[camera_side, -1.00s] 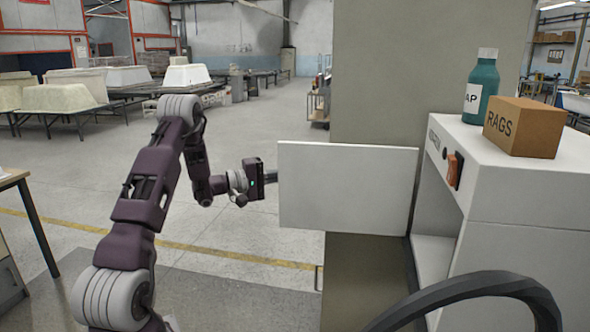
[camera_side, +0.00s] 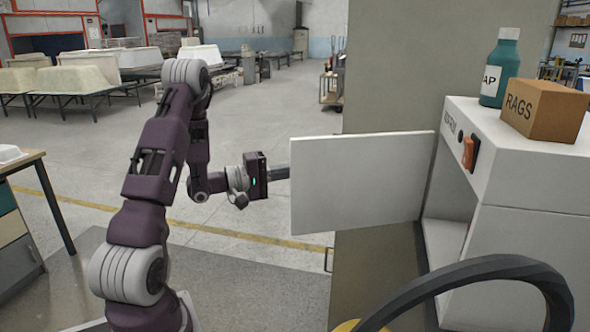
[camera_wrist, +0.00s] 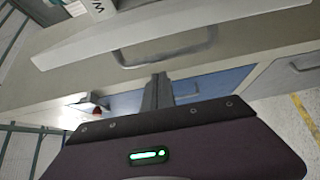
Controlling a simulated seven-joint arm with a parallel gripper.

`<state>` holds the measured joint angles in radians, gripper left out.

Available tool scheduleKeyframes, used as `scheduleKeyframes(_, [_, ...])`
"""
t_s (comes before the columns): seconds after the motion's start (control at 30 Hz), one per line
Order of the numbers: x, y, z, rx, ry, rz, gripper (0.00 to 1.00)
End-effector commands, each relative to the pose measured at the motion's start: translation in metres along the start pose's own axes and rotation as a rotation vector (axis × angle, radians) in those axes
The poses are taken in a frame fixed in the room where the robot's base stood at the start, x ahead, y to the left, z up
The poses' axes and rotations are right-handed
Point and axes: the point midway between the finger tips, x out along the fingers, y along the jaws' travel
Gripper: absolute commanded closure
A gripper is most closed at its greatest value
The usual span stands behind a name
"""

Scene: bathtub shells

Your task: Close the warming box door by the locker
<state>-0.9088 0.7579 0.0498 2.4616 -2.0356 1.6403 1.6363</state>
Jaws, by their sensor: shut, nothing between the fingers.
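The warming box (camera_side: 545,185) is a white cabinet at the right of the side view. Its door (camera_side: 362,182), a flat white panel, stands open, reaching left from the box's front. The tall grey-green locker (camera_side: 440,60) rises behind the door. My gripper (camera_side: 281,172) is at the door's free left edge, with its finger tips at or behind that edge; I cannot tell if they touch it. In the wrist view my fingers (camera_wrist: 158,92) are together and empty, and a long pale panel (camera_wrist: 150,34), probably the door, crosses beyond them.
A teal bottle (camera_side: 500,72) and a RAGS carton (camera_side: 545,110) stand on the box. A dark curved tube (camera_side: 470,275) crosses the lower right foreground. A grey handle (camera_wrist: 165,52) lies beyond my fingers. A table (camera_side: 25,165) stands at left; open floor lies behind my arm.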

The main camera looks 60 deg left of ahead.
Motion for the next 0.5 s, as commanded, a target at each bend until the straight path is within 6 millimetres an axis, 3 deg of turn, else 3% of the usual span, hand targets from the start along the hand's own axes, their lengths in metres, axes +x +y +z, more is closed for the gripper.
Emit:
scheduleKeyframes(0.23, [0.000, 0.000, -0.006, 0.001, 0.001, 0.000, 1.00])
scheduleKeyframes(0.37, [-0.001, 0.000, -0.035, 0.005, 0.002, 0.001, 1.00])
scheduleKeyframes(0.4, [-0.005, 0.000, -0.043, 0.003, 0.004, -0.001, 1.00])
scheduleKeyframes(0.5, [-0.036, -0.001, -0.029, -0.003, 0.006, -0.004, 1.00])
